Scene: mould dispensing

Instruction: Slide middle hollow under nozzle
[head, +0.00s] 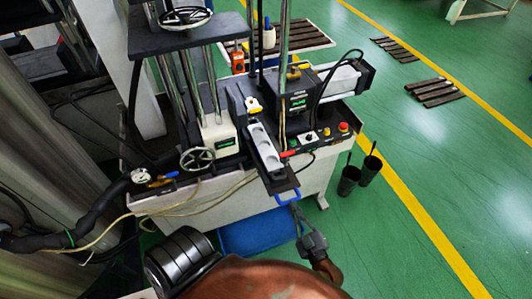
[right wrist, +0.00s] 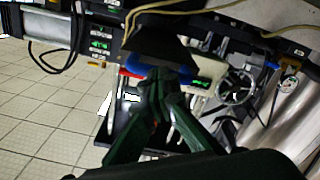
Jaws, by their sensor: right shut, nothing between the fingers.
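The mould (head: 262,143) is a long pale grey block with round hollows in a row. It lies on a dark slide whose front plate (head: 283,182) juts over the machine's front edge. A blue handle (head: 288,197) hangs at the slide's front end. A thin vertical nozzle tube (head: 283,105) comes down beside the mould; which hollow its tip stands over, I cannot tell. My right gripper (head: 295,207) is shut and empty, its fingertips at the blue handle. In the right wrist view its closed fingers (right wrist: 160,78) overlap the blue handle (right wrist: 135,71). My left gripper is out of view.
A handwheel (head: 197,158) and gauge (head: 139,176) stand left of the mould. A control panel with buttons (head: 343,127) lies to its right. A blue bin (head: 250,235) is below the front edge.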

